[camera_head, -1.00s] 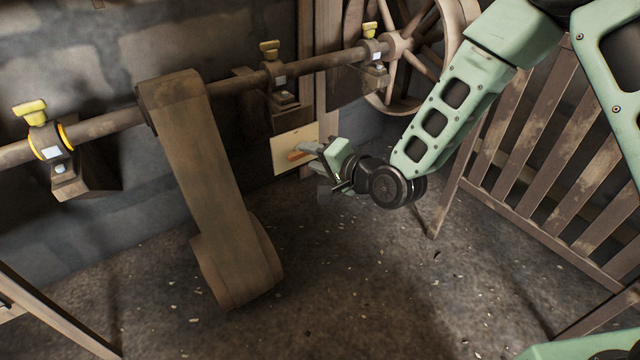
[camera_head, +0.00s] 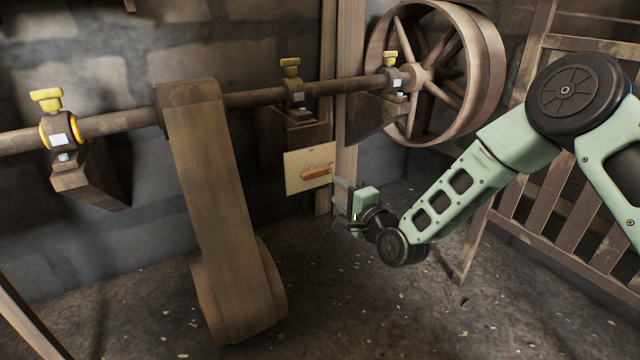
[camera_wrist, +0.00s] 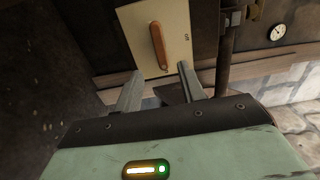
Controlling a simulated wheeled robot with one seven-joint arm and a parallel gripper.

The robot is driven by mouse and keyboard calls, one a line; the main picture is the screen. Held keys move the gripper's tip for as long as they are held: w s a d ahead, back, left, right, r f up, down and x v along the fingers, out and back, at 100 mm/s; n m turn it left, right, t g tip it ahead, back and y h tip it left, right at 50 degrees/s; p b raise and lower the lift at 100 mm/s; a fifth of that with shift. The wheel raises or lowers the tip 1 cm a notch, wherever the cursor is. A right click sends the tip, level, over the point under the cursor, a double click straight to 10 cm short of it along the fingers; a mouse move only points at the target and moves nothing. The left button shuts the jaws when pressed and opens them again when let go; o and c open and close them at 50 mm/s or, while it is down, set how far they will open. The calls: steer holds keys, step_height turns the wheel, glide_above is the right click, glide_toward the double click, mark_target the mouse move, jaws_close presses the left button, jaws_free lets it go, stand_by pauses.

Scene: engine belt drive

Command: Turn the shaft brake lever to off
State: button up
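The shaft brake lever (camera_head: 316,173) is an orange-brown handle on a cream plate (camera_head: 295,160) on the wall below the shaft. In the head view it lies nearly level. In the wrist view the lever (camera_wrist: 158,45) runs along the upper middle of the plate (camera_wrist: 135,30). My gripper (camera_head: 343,194) is just below and right of the plate. In the wrist view its two fingers (camera_wrist: 159,72) are apart, with nothing between them, short of the lever's near end.
A shaft (camera_head: 255,98) with yellow-topped bearings runs above the plate to a spoked wheel (camera_head: 490,75). A wide belt (camera_head: 205,190) hangs at left. A wooden slatted fence (camera_head: 530,190) stands at right. A wooden post (camera_head: 348,120) rises beside the plate.

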mark_target(318, 174)
steer(key=b+x, duration=0.4)
steer(key=x, duration=0.5)
steer(key=shift+f, duration=0.15)
steer(key=shift+w+a, duration=0.3)
steer(key=shift+w, duration=0.1)
jaws_close()
